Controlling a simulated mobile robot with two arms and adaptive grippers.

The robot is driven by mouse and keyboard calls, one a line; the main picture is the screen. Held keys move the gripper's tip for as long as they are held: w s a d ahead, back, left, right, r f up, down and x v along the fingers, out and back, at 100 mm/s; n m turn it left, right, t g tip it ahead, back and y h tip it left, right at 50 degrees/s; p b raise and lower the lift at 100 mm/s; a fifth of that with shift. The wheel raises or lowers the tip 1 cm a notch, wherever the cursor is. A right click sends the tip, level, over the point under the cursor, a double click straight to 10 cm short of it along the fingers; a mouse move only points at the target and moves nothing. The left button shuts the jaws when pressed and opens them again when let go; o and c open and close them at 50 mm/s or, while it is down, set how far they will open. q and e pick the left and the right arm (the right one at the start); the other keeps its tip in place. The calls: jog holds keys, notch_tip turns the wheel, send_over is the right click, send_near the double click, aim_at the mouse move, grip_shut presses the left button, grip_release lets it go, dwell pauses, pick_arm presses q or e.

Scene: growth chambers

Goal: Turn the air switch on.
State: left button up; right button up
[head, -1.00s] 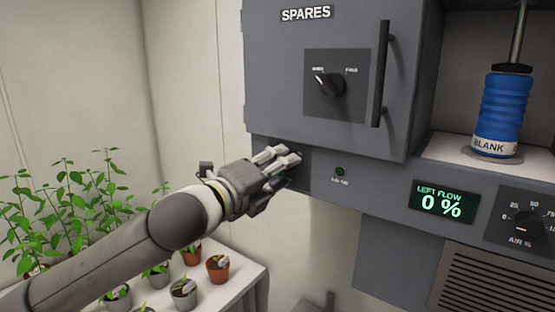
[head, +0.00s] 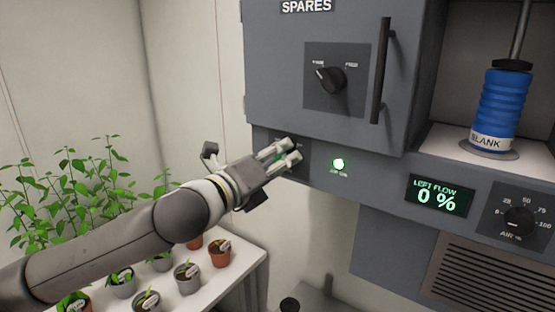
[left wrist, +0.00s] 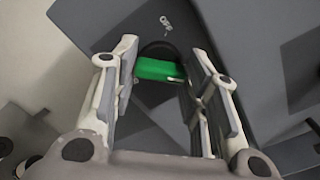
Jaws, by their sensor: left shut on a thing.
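The lamp (head: 338,165) to the right of the switch glows green. The left flow display (head: 439,196) reads 0 %. My right gripper is not in view.
The SPARES door (head: 275,60) with a knob (head: 330,79) and a long handle (head: 381,70) is above. An air dial (head: 519,222) is at right, below a blue bellows (head: 503,105) labelled BLANK. Potted plants (head: 188,277) stand on a white bench (head: 242,262) at lower left.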

pick_arm(q)
jog(key=shift+f, duration=0.15)
jog(key=o, duration=0.7)
jog(key=shift+o, duration=0.2)
jog(key=v, duration=1.2)
